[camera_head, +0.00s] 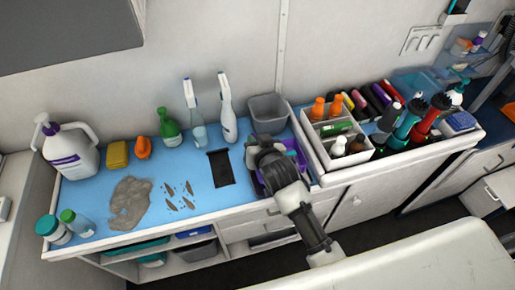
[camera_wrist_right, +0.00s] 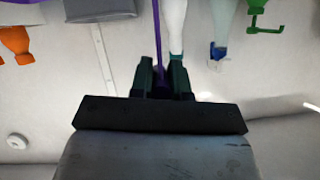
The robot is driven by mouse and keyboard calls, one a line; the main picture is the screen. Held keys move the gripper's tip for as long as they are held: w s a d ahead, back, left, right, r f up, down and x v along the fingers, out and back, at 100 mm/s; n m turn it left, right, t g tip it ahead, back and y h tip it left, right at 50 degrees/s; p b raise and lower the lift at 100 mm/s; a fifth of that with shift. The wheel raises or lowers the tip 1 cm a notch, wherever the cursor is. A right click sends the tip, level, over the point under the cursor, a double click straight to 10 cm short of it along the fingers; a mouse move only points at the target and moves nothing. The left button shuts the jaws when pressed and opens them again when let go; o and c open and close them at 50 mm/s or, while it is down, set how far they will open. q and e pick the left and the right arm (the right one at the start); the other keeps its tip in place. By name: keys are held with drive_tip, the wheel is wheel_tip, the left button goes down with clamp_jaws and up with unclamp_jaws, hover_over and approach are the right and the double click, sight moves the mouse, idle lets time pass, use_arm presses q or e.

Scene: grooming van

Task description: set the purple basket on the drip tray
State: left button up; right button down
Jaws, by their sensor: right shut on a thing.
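The purple basket (camera_head: 301,158) is at the front edge of the blue counter, partly hidden behind my right gripper and arm. My right gripper (camera_head: 262,160) is over the basket's left side. In the right wrist view, a thin purple edge of the basket (camera_wrist_right: 158,45) runs between the fingers of my right gripper (camera_wrist_right: 162,75), which are shut on it. A flat black rectangle, which looks like the drip tray (camera_head: 221,168), lies bare on the blue mat just left of the basket. My left gripper is not in view.
A grey bin (camera_head: 268,113) stands behind the basket. White spray bottles (camera_head: 227,110) stand behind the black rectangle. A white bottle caddy (camera_head: 336,150) is close on the right. A grey cloth (camera_head: 130,203) and brown scraps (camera_head: 179,196) lie to the left.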

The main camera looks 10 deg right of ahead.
wheel_tip(320, 180, down, 3)
drive_tip(key=shift+r, duration=0.1)
drive_tip(key=c, duration=1.1)
unclamp_jaws()
drive_tip(key=shift+s, duration=0.2)
drive_tip(key=b+v, duration=0.1)
drive_tip(key=v, duration=1)
drive_tip(key=shift+s+r, duration=0.25)
drive_tip(key=shift+s, duration=0.05)
drive_tip(key=shift+d, duration=0.15)
